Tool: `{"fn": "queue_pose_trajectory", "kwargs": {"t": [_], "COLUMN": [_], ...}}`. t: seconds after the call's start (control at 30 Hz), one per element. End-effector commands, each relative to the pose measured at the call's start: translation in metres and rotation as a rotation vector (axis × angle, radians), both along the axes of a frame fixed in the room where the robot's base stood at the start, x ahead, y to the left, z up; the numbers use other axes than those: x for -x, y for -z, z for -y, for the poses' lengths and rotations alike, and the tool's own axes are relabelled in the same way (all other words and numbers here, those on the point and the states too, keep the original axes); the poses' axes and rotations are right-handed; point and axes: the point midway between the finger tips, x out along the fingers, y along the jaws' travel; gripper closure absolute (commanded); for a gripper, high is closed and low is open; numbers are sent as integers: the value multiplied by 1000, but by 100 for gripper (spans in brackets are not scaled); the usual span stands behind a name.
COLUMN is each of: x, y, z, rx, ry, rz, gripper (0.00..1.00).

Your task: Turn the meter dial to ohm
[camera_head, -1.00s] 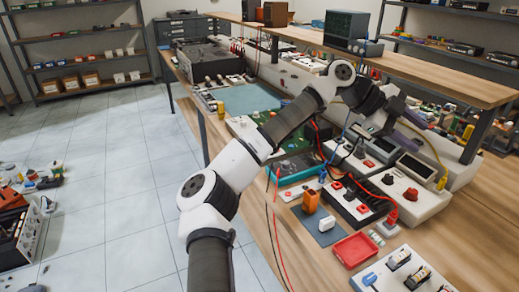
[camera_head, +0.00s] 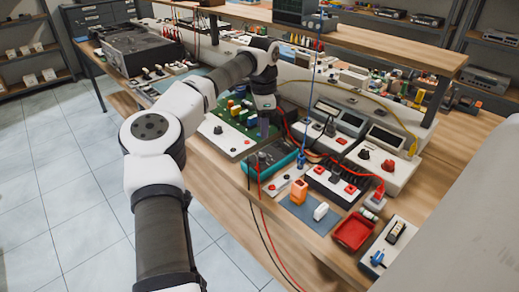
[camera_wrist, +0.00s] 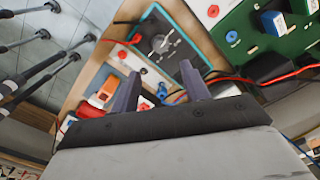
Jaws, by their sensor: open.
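The meter (camera_head: 273,160) is a dark handheld unit with a teal edge, lying on the wooden bench in the head view. In the wrist view, the meter (camera_wrist: 185,30) lies tilted in the picture, with its round dial (camera_wrist: 160,44) showing a light pointer. I cannot read the dial's marks. My gripper (camera_head: 264,131) points down above the far side of the meter in the head view. In the wrist view, the fingers of my gripper (camera_wrist: 160,75) are spread, with nothing between them; the dial appears just beyond the fingertips. Part of the meter's far end is hidden by my gripper.
A green circuit board (camera_head: 224,135) lies left of the meter. Instrument boxes (camera_head: 379,160) stand behind and to the right. Red and black leads cross the bench nearby.

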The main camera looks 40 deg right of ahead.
Motion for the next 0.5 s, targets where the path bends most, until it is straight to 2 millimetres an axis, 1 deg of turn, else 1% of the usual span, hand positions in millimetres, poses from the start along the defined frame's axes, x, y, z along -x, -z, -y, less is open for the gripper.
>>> {"fn": "queue_pose_trajectory", "kwargs": {"t": [0.1,0.3,0.4,0.5], "x": [1,1,1,0], "y": [25,66,82,93], "z": [0,0,0,0], "rx": [-1,0,1,1], "ry": [1,2,1,1], "rz": [-4,-4,-4,-2], "gripper": [54,54,54,54]}}
